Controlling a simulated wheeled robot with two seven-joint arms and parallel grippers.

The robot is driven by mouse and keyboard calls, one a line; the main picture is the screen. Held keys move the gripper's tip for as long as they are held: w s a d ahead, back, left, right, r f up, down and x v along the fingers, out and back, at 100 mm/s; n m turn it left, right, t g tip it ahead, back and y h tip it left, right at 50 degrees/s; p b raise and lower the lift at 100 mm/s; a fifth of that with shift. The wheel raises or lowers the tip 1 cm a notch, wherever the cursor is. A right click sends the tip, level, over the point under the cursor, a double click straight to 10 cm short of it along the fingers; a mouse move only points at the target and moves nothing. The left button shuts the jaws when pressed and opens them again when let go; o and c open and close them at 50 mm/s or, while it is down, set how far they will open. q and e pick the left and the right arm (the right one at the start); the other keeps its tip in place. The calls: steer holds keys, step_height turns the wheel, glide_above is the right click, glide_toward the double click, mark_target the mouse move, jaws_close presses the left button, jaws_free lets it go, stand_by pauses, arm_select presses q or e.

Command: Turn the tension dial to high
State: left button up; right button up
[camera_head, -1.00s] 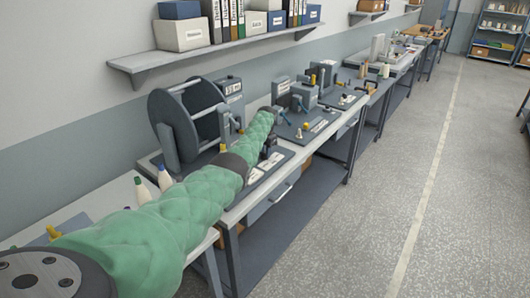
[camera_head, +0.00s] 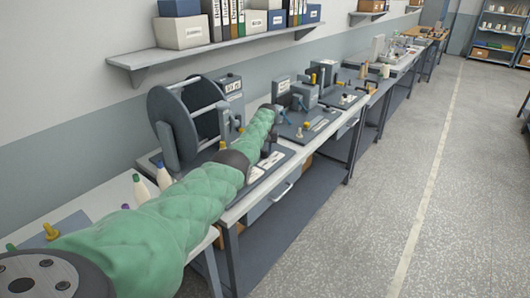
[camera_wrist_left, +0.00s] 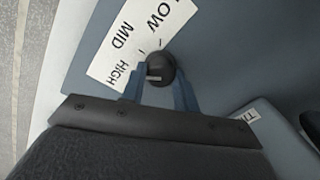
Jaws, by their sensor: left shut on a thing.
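The tension dial is a small black round knob (camera_wrist_left: 160,67) on a blue-grey plate. A white label (camera_wrist_left: 112,50) beside it reads LOW, MID and HIGH. A short pale line on the knob points left, on the side of the word HIGH; I cannot tell if it lines up exactly. My left gripper (camera_wrist_left: 158,84) is shut on the knob, with one blue finger on each side. In the head view my green-sleeved left arm reaches along the bench, and its far end hides the dial. My right gripper is in neither view.
A large dark reel (camera_head: 172,125) stands by the wall beside my arm. More devices (camera_head: 302,110) stand farther along. The floor to the right is clear.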

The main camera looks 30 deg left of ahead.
arm_select(q)
steer(key=shift+r+n, duration=0.1)
steer(key=shift+n, duration=1.2)
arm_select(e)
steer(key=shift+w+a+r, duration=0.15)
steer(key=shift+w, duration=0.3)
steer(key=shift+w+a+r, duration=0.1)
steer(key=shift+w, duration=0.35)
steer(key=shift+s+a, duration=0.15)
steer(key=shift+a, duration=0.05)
arm_select(q)
steer(key=o, duration=1)
steer(key=shift+c, duration=0.2)
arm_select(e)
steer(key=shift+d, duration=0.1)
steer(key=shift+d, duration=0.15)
